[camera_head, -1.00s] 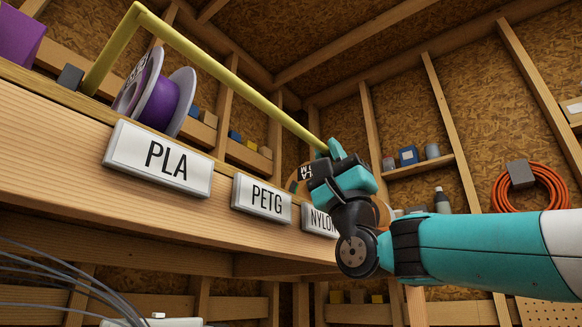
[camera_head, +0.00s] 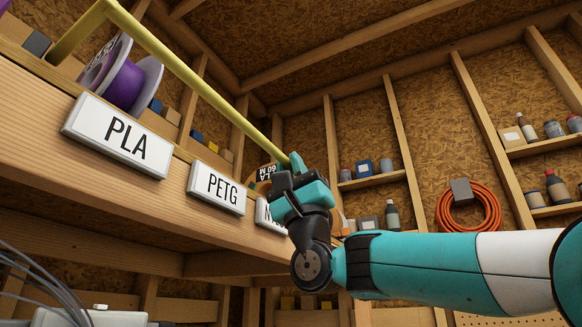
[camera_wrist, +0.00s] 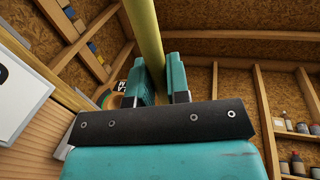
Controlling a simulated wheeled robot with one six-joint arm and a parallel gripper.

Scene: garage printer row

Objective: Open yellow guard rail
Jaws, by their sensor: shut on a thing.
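The yellow guard rail (camera_head: 190,82) is a long bar in front of the spool shelf in the head view. Its left end bends down to the shelf by the purple spool. My gripper (camera_head: 292,164) is at the bar's far right end, near the NYLON label. In the wrist view the yellow rail (camera_wrist: 145,32) runs down between the two teal fingers of my gripper (camera_wrist: 157,82), which are closed around it. The rail's right end is hidden behind my gripper.
A purple spool (camera_head: 122,80) stands on the wooden shelf (camera_head: 40,105) behind the rail. Labels PLA (camera_head: 118,134) and PETG (camera_head: 217,187) are on the shelf front. An orange hose coil (camera_head: 469,207) hangs on the right wall. Grey cables (camera_head: 35,285) are at lower left.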

